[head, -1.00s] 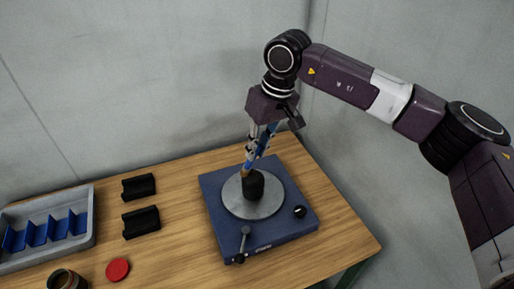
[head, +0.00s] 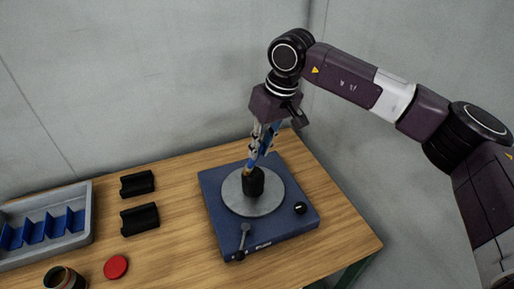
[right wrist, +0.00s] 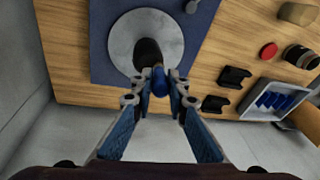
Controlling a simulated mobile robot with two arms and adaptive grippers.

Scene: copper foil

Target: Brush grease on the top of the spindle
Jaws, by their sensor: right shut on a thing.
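The spindle (head: 254,183) is a black upright cylinder in the middle of a grey round disc (head: 270,202) on a blue base (head: 284,229). It also shows in the right wrist view (right wrist: 147,50). My right gripper (head: 252,157) points down above it and is shut on a blue-handled brush (right wrist: 160,82). The brush's tan tip (head: 247,169) is at the top of the spindle in the head view; whether it touches cannot be told. An open jar (head: 64,279) stands at the lower left, with a red lid (head: 116,267) beside it. My left gripper is out of view.
Two black holders (head: 140,218) lie on the wooden table left of the base. A grey tray with blue dividers (head: 85,226) is at the far left. A small lever (head: 244,236) and a knob (head: 300,208) stick up from the base. Grey walls stand behind.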

